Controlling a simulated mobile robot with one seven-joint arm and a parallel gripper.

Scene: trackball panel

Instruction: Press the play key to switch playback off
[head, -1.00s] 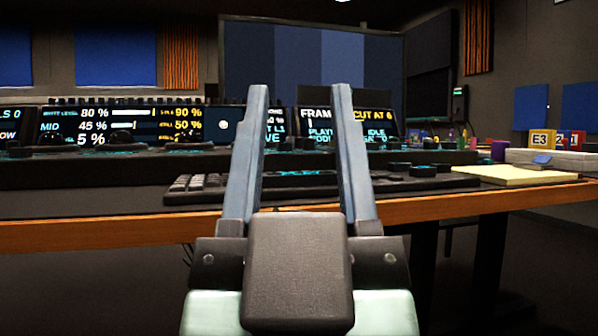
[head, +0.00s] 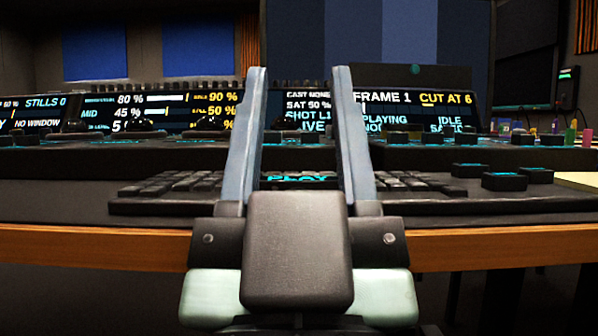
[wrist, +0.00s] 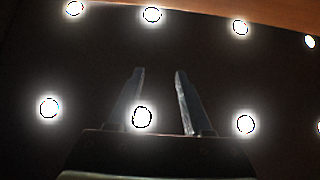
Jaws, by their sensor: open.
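My gripper (head: 300,72) is open and empty in the head view, its two upright fingers well apart. Between the fingers, beyond them, the cyan label of the play key (head: 298,180) shows low on the panel, partly hidden behind my gripper's dark body. The status display (head: 415,110) behind reads "FRAME 1", "CUT AT 6" and "PLAYING". In the wrist view my gripper (wrist: 159,71) is also open, with nothing between the fingers. The play key is not seen there. I cannot tell the exact distance from fingers to key.
Dark key blocks flank the play key at left (head: 170,188) and right (head: 415,183). Separate raised keys (head: 503,181) stand further right. The wooden desk edge (head: 480,248) runs across the front. The wrist view shows several bright round spots.

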